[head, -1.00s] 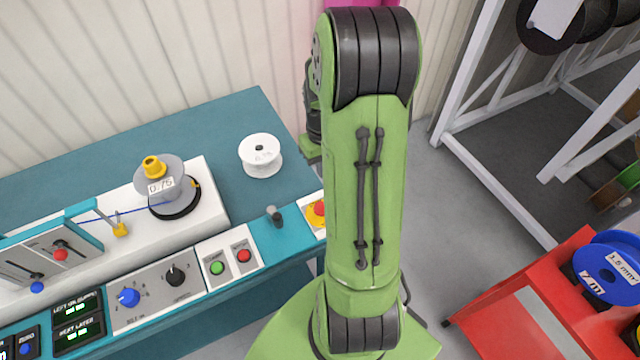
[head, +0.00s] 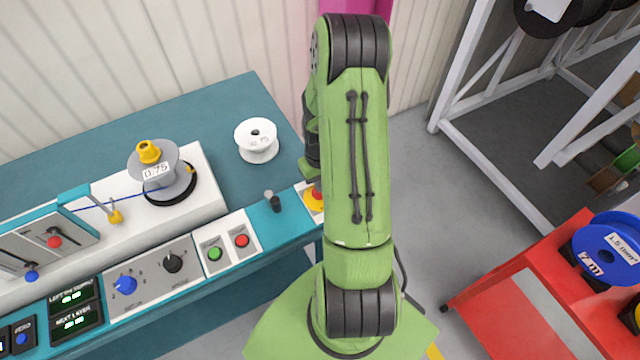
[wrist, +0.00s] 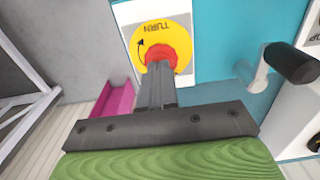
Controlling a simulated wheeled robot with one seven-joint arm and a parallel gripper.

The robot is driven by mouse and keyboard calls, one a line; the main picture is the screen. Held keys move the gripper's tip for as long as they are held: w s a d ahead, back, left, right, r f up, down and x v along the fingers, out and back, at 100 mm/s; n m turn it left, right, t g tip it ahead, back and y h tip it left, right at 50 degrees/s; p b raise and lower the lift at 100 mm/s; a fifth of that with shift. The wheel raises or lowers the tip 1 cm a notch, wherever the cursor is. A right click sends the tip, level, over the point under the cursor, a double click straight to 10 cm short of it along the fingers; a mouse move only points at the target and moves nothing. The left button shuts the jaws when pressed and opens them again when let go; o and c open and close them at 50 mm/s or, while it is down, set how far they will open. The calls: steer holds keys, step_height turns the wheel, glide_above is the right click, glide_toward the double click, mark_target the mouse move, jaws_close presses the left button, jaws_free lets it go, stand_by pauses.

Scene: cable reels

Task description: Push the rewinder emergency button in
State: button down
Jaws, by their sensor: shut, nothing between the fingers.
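The emergency button (wrist: 160,52) is a red mushroom head on a round yellow plate marked TURN, set in a white panel on the teal machine. In the head view its yellow plate (head: 313,201) shows at the machine's right front corner, partly covered by my arm. My gripper (wrist: 160,68) is shut and empty, its fingertips right at the red button's edge in the wrist view and overlapping it. I cannot tell whether they touch it. In the head view the gripper is mostly hidden behind my green arm.
A dark-knobbed lever (head: 273,202) stands just left of the button. Green (head: 215,254) and red (head: 241,241) push buttons sit further left. A white spool (head: 257,141) stands on the teal table behind. A red cart (head: 500,310) with a blue reel (head: 606,250) is at right.

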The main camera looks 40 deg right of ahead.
steer(key=shift+f, duration=0.35)
